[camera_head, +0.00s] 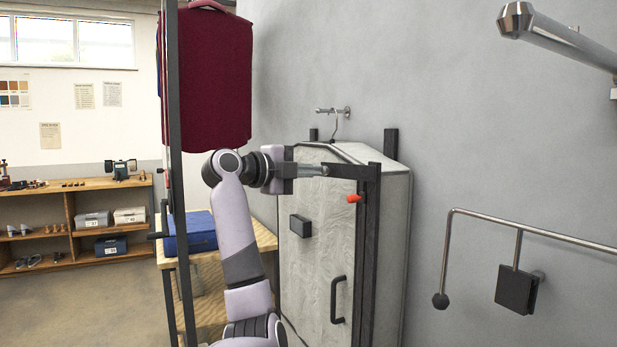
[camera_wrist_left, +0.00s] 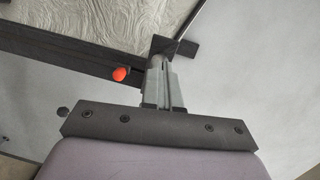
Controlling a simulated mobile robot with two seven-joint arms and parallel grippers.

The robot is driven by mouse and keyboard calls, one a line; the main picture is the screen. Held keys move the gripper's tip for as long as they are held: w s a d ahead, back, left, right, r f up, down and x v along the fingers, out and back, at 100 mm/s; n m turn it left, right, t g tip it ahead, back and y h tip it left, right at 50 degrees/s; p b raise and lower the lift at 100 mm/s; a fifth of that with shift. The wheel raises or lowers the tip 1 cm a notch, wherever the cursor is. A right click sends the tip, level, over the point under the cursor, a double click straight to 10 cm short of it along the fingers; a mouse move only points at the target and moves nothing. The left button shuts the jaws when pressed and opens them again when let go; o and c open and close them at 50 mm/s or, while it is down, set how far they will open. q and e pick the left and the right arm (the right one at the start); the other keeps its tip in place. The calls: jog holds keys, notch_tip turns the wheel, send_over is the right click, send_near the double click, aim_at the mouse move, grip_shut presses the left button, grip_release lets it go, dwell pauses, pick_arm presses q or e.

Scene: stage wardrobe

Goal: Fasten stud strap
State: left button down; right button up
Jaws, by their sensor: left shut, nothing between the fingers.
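A pale grey-green, wood-grained tall case (camera_head: 318,250) stands against the wall. A dark strip (camera_head: 368,270) runs down its front right edge, and an orange knob (camera_head: 354,198) sticks out near the strip's top. In the left wrist view the orange knob (camera_wrist_left: 121,73) sits on the dark strip (camera_wrist_left: 60,52), left of the fingers. My left gripper (camera_head: 325,171) is shut and empty beside the case's upper front, above the knob. Its fingertips (camera_wrist_left: 165,68) are close to a dark block (camera_wrist_left: 166,46); I cannot tell whether they touch. No strap stands out clearly as separate from the dark strip.
A black handle (camera_head: 337,300) and a small dark block (camera_head: 300,226) project from the case's front. A dark upright post (camera_head: 178,200) stands left of my arm. A maroon garment (camera_head: 207,80) hangs behind. A bent metal rail (camera_head: 530,233) projects from the wall at right.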

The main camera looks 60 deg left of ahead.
pick_arm(q)
jog(key=shift+w+a+m+h+b, duration=0.2)
jog(key=shift+w+a+m+h, duration=0.45)
jog(key=shift+w+a, duration=0.4)
jog(key=shift+w+a+m+h+b, duration=0.15)
jog(key=shift+w+a+m+h, duration=0.3)
jog(key=shift+w+a+h, duration=0.6)
pick_arm(e)
jog(key=shift+w+a+f, duration=0.4)
jog(key=shift+a+f, duration=0.05)
jog(key=shift+a, duration=0.05)
pick_arm(q)
jog(key=shift+w+d, duration=0.2)
